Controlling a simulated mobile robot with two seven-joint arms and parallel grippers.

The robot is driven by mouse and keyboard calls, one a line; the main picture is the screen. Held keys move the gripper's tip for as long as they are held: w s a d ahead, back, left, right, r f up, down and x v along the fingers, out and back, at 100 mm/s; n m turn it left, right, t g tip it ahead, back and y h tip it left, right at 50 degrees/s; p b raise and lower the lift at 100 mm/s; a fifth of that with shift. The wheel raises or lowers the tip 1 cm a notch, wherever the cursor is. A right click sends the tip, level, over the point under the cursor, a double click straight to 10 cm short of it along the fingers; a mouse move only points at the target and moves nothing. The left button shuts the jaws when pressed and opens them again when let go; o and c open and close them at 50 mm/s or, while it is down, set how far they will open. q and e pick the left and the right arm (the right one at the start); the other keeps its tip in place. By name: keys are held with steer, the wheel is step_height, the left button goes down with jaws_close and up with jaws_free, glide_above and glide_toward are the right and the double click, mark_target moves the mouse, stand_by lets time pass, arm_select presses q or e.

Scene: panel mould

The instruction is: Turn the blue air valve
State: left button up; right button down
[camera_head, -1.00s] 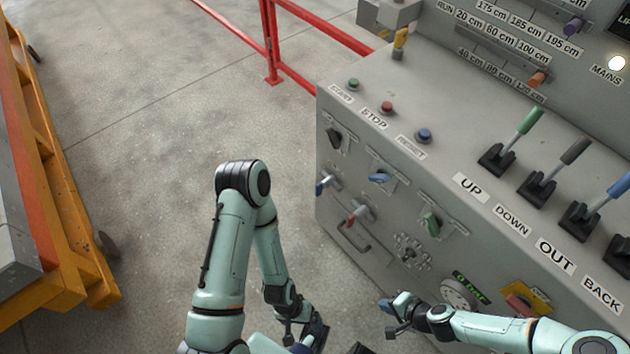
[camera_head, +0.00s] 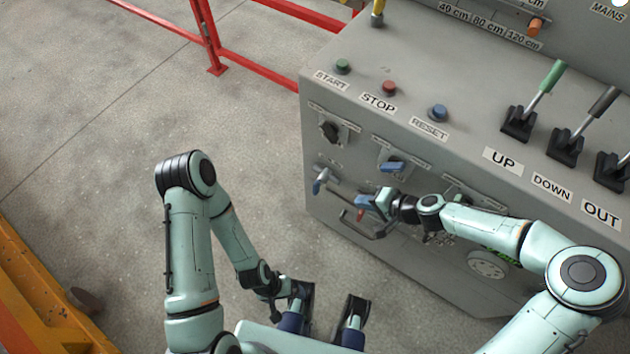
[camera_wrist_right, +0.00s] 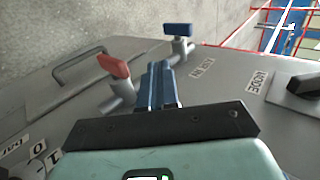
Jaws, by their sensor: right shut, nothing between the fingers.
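The blue air valve (camera_head: 321,180) has a small blue lever handle on a pipe stub, low on the left of the grey console's front. It also shows in the right wrist view (camera_wrist_right: 178,30), beyond the fingertips. My right gripper (camera_head: 364,203) is shut and empty, to the right of the blue valve and apart from it, over the red-handled valve. In the right wrist view its blue fingers (camera_wrist_right: 157,84) are together, with the red handle beside them on the left. My left gripper (camera_head: 280,302) hangs low, away from the console; its fingers are not clear.
The red valve (camera_head: 360,214) and a bar handle (camera_head: 352,226) are close to my right gripper. A blue selector (camera_head: 392,166) and a black selector (camera_head: 329,131) sit above. Red railing (camera_head: 210,50) stands behind.

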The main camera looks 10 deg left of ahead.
steer(key=b, duration=0.1)
glide_toward(318, 187)
steer(key=a+f, duration=0.1)
steer(key=f, duration=0.2)
steer(key=w+a+f, duration=0.1)
steer(key=f, duration=0.1)
steer(key=shift+a, duration=0.4)
arm_select(q)
steer(key=shift+w+a+f, duration=0.25)
steer(key=shift+f, duration=0.15)
arm_select(e)
steer(key=shift+w+a, duration=0.3)
steer(key=shift+a, duration=0.3)
arm_select(q)
steer(key=shift+f, duration=0.1)
arm_select(e)
steer(key=shift+a+r, duration=0.1)
steer(key=shift+r, duration=0.05)
